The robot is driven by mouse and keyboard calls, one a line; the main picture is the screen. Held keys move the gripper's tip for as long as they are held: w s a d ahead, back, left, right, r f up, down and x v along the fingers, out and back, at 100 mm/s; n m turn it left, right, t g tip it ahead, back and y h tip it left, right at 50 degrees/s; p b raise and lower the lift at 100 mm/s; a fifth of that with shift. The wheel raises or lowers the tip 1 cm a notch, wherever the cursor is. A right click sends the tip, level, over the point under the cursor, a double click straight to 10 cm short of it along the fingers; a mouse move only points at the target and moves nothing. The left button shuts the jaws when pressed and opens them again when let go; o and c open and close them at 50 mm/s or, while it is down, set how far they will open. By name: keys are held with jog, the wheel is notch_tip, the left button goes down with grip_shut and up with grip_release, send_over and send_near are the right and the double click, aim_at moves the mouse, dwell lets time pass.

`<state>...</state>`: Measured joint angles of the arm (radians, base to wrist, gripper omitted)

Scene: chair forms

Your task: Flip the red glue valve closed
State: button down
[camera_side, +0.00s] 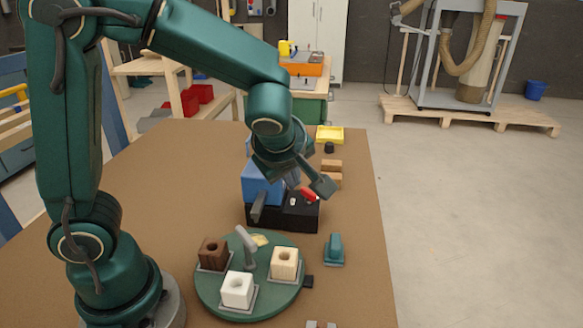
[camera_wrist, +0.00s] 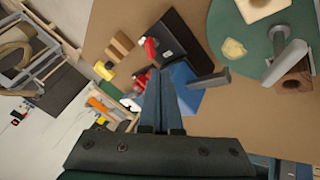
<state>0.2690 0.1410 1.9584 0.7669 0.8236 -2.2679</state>
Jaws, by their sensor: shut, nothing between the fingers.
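The red glue valve (camera_side: 308,193) shows on top of the black base (camera_side: 285,218), close to my gripper. In the wrist view the red valve (camera_wrist: 150,48) sits at the edge of the black base (camera_wrist: 181,42), beyond the fingertips. My gripper (camera_side: 293,184) is over the base with its fingers shut and empty. In the wrist view the shut fingers (camera_wrist: 154,72) point toward the valve, seemingly just short of it; I cannot tell whether they touch. A blue block (camera_side: 261,186) and a grey lever (camera_side: 258,207) are beside the fingers.
A green round table (camera_side: 225,296) in front carries brown, white and cream blocks and a grey post (camera_side: 246,246). A teal piece (camera_side: 334,250) lies to its right. Wooden blocks (camera_side: 331,166) and a yellow tray (camera_side: 330,134) lie behind.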

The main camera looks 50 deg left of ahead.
aim_at(308, 197)
jog(key=x, duration=0.7)
jog(key=shift+a, duration=0.1)
